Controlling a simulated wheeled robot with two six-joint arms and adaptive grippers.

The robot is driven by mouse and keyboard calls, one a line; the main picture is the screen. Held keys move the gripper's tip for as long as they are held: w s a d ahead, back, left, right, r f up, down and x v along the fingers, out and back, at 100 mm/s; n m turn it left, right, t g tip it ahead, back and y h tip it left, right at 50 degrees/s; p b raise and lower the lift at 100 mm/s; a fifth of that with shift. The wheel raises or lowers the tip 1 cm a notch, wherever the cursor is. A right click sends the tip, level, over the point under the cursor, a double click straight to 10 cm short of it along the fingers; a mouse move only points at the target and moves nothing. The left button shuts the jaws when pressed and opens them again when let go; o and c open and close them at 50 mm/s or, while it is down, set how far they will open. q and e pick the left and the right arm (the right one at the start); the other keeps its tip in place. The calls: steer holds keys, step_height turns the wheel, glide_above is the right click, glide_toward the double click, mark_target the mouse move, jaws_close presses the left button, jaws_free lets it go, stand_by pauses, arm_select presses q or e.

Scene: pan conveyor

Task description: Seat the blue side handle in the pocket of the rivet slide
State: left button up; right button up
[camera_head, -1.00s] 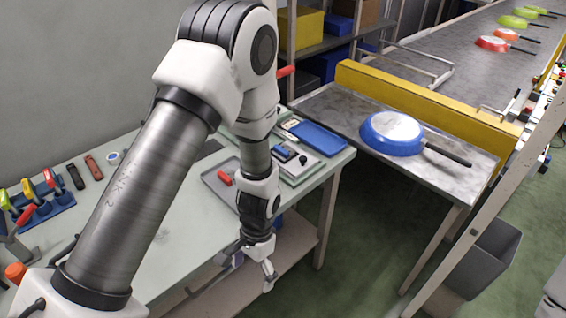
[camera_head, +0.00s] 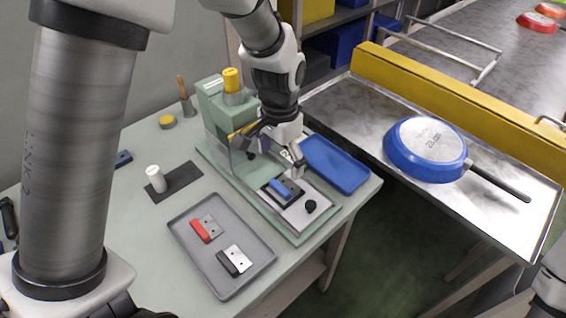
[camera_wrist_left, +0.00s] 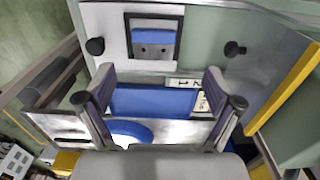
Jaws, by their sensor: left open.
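The blue side handle (camera_head: 280,188) lies at the dark-framed pocket (camera_head: 293,192) of the rivet slide, whose pale plate (camera_head: 319,200) sits on the green press base. In the left wrist view the blue handle (camera_wrist_left: 155,37), with a grey two-holed plate, lies within the dark frame (camera_wrist_left: 127,45). I cannot tell whether it is fully down. My left gripper (camera_head: 271,153) is open and empty, above and beside the slide on its press side. Its spread fingers (camera_wrist_left: 159,75) show in the left wrist view, apart from the handle. My right gripper is not in view.
The green press (camera_head: 215,103) with a yellow cap stands behind the slide. A grey tray (camera_head: 232,284) holds a red and a black handle. A blue tray (camera_head: 345,180) lies beside the slide. A blue pan (camera_head: 400,165) rests on the metal table at right. Black knobs (camera_head: 311,206) stick up by the pocket.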

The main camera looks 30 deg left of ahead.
mark_target(278, 186)
arm_select(q)
steer(key=s+f, duration=0.1)
steer(key=s+d+f, duration=0.1)
steer(key=shift+s+f, duration=0.25)
steer(key=shift+f, duration=0.15)
steer(key=f, duration=0.2)
steer(key=a+f, duration=0.1)
steer(key=shift+w+f, duration=0.2)
steer(key=shift+w, duration=0.2)
steer(key=shift+w+f, duration=0.1)
steer(key=shift+f, duration=0.2)
steer(key=shift+d+r, duration=0.2)
steer(key=shift+d, duration=0.05)
steer(key=shift+s, duration=0.25)
steer(key=c, duration=1.4)
steer(key=shift+o, duration=0.2)
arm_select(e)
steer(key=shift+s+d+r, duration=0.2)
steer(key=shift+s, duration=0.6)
arm_select(q)
steer(key=shift+r, duration=0.1)
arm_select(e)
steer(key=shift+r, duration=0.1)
